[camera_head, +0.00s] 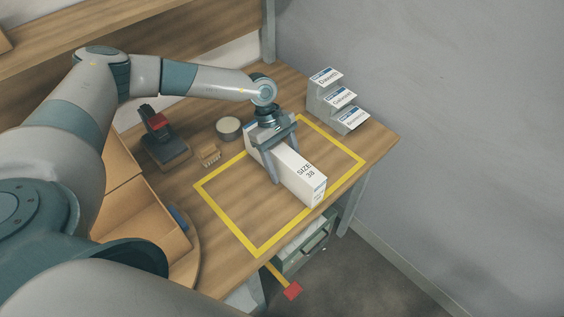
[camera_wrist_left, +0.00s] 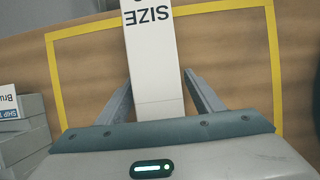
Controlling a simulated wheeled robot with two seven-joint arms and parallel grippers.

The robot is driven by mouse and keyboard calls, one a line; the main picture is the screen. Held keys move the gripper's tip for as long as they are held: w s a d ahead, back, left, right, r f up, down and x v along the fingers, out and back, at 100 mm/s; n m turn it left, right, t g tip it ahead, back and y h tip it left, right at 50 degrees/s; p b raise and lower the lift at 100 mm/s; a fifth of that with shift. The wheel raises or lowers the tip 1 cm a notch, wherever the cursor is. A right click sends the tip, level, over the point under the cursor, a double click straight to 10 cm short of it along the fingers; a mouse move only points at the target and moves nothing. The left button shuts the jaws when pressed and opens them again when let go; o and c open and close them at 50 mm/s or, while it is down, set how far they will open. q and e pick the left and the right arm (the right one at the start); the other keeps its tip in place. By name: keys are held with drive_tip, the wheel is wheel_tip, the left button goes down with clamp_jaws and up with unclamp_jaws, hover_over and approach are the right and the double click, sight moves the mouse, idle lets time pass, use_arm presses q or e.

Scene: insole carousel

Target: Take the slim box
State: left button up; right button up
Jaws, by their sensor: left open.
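The slim box (camera_head: 302,177) is long and white, marked "SIZE 38" on top. It lies inside the yellow outlined square (camera_head: 210,204) on the wooden table. My left gripper (camera_head: 272,166) is over the box's far half, open, with one finger on each side of it. In the left wrist view the box (camera_wrist_left: 152,60) runs between the fingers of my left gripper (camera_wrist_left: 160,95), with a gap visible on both sides. The box's far end is partly hidden by the gripper. My right gripper is not in view.
A stepped rack with labelled cards (camera_head: 338,98) stands at the back right. A round tin (camera_head: 228,128), a small brush (camera_head: 209,155) and a dark device with a red part (camera_head: 160,140) are left of the square. A wooden carousel (camera_head: 150,215) is at left. A drawer (camera_head: 303,246) is below the edge.

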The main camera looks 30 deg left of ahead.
sight(284, 152)
use_arm(q)
drive_tip(key=shift+d+f, duration=0.15)
drive_tip(key=shift+f, duration=0.3)
drive_tip(key=c, duration=1.2)
drive_tip(key=shift+r, duration=0.1)
drive_tip(key=shift+r, duration=0.4)
wheel_tip(284, 152, up, 4)
drive_tip(key=shift+f+p, duration=0.2)
drive_tip(key=shift+p, duration=0.75)
drive_tip(key=s+d+r, duration=0.1)
drive_tip(key=d+r, duration=0.1)
drive_tip(key=d, duration=0.1)
drive_tip(key=s+d+r+p, duration=0.1)
drive_tip(key=d+r, duration=0.1)
drive_tip(key=d, duration=0.2)
drive_tip(key=d+r+p, duration=0.1)
drive_tip(key=d+r, duration=0.1)
drive_tip(key=d, duration=0.2)
drive_tip(key=shift+s+d+r, duration=0.15)
drive_tip(key=shift+s+r, duration=0.1)
drive_tip(key=shift+s, duration=0.15)
